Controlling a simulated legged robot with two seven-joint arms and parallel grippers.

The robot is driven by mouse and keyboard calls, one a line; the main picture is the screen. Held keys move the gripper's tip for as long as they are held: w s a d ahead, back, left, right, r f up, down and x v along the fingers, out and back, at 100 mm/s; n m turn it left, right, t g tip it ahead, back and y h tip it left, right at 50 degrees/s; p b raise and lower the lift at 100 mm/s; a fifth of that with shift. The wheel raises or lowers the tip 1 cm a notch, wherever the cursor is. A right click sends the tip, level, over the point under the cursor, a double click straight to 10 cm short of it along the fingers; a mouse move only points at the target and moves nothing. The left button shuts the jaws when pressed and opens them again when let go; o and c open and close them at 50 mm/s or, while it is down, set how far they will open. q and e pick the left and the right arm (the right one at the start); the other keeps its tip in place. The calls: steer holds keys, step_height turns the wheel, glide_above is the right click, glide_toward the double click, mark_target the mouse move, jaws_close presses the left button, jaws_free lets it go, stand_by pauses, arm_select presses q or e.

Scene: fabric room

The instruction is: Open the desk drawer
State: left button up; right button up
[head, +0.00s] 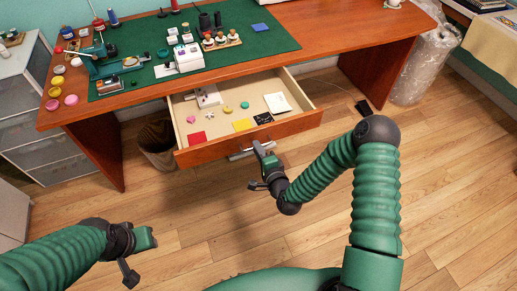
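The desk drawer (250,133) is pulled well out from under the wooden desk (330,30), with its inside in full view. A silver bar handle (240,154) runs along its wooden front. My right gripper (259,167) is open just in front of the drawer. Its upper finger is at the handle's right end and overlaps it in view; I cannot tell whether they touch. The other finger is lower, clear of the handle. My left gripper (136,255) appears open and empty above the floor at lower left, away from the drawer.
The drawer holds small items, including a red square (197,138) and a white card (277,103). A green mat (270,40) with sewing things covers much of the desk. A waste bin (157,140) stands left of the drawer. The wooden floor (200,215) in front is clear.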

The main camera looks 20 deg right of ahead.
steer(key=shift+o, duration=0.5)
steer(key=shift+r, duration=0.1)
steer(key=p+v, duration=0.6)
steer(key=v, duration=1)
steer(key=shift+s, duration=0.35)
